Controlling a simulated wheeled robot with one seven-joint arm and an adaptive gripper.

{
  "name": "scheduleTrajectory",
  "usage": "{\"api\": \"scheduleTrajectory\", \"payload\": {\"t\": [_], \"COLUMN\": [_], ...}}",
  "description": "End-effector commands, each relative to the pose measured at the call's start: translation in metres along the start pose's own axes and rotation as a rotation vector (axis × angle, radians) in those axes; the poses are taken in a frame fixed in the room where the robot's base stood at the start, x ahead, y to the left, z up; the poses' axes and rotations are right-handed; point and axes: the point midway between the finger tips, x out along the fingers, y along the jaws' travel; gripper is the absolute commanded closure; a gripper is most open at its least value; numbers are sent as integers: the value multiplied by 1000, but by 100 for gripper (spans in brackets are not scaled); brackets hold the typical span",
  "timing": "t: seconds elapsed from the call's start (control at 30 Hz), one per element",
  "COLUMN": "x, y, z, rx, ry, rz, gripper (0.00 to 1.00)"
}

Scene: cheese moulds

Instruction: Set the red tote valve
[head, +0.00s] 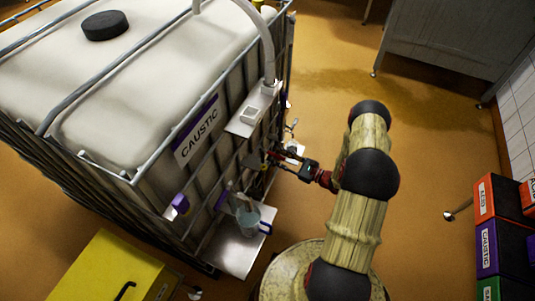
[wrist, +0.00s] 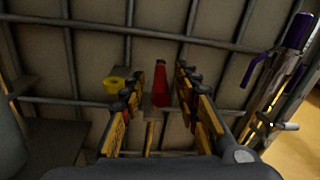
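The red valve handle (wrist: 160,88) shows upright in the middle of the wrist view, in front of the tote's cage bars. The tote (head: 120,70) is a white caged tank with a purple CAUSTIC label, filling the left of the head view. My gripper (head: 274,159) is at the tote's right side in the head view. In the wrist view my gripper (wrist: 157,76) is open, with one finger on each side of the red handle in the picture. I cannot tell whether the handle lies between the fingertips or beyond them. No contact shows.
A steel shelf (head: 229,256) with a clear jug (head: 247,217) stands below my gripper. A yellow cylinder (wrist: 115,85) is left of the handle and a purple-topped fitting (wrist: 298,30) is at right. Labelled boxes (head: 498,205) stand at far right. The floor right of my arm is open.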

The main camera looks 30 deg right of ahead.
Motion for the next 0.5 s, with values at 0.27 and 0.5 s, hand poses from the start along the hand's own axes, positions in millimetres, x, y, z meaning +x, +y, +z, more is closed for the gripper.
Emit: {"api": "scheduleTrajectory", "payload": {"t": [0.27,0.5], "x": [39,47], "y": [1,0], "z": [-1,0], "rx": [0,0], "ry": [0,1], "rz": [3,1], "gripper": [68,68]}}
